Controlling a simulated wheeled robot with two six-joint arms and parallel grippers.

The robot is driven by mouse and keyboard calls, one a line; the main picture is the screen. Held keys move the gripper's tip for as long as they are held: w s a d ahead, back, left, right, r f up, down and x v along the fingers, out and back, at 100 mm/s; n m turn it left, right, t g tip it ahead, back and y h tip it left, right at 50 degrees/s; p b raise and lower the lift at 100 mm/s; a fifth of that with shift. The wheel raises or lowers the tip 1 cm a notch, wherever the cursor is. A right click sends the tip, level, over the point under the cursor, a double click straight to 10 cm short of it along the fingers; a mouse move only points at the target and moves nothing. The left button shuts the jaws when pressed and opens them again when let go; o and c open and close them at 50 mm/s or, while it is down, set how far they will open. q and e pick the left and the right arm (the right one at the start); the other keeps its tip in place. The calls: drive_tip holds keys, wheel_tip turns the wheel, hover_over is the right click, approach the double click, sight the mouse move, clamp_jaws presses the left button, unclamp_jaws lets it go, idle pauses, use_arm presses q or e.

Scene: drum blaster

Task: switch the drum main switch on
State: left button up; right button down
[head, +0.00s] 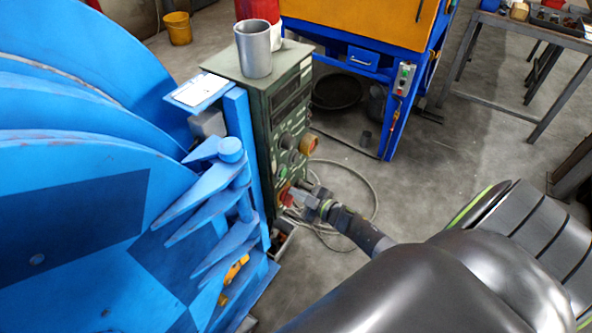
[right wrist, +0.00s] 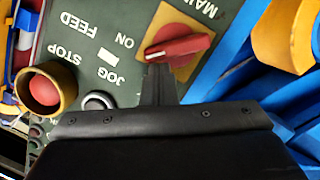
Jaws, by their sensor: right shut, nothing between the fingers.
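The drum main switch is a red rotary knob (right wrist: 180,47) on a yellow plate, beside printed "MAIN" and "ON" labels that appear upside down in the right wrist view. It sits low on the front of the green control cabinet (head: 262,90); in the head view the red knob (head: 285,193) is partly hidden by my right gripper. My right gripper (head: 294,194) is shut and empty, its fingertips (right wrist: 158,70) right at the knob's left end. I cannot tell whether they touch it. My left gripper is not in view.
A red button in a yellow collar (right wrist: 40,88) lies near the "STOP" label. The blue drum machine (head: 80,210) stands close at left of the cabinet. A metal cup (head: 253,50) stands on the cabinet. A cable (head: 370,190) lies on the floor; the floor at right is partly open.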

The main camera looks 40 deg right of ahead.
drive_tip(key=shift+w+d+m+y+p, duration=0.15)
drive_tip(key=shift+d+m+y+p, duration=0.3)
drive_tip(key=shift+m+p, duration=0.55)
drive_tip(key=m, duration=0.2)
drive_tip(key=shift+w+d+f+m+g+y, duration=0.15)
drive_tip(key=shift+d+f+m+g+y, duration=0.15)
drive_tip(key=shift+d+g, duration=0.1)
drive_tip(key=shift+w+d, duration=0.1)
idle(0.7)
drive_tip(key=shift+r+p, duration=0.65)
drive_tip(key=shift+r, duration=0.05)
drive_tip(key=r+p, duration=0.3)
drive_tip(key=shift+a+r, duration=0.1)
drive_tip(key=shift+a, duration=0.1)
drive_tip(key=p+v, duration=0.1)
drive_tip(key=v, duration=0.9)
drive_tip(key=shift+f, duration=0.35)
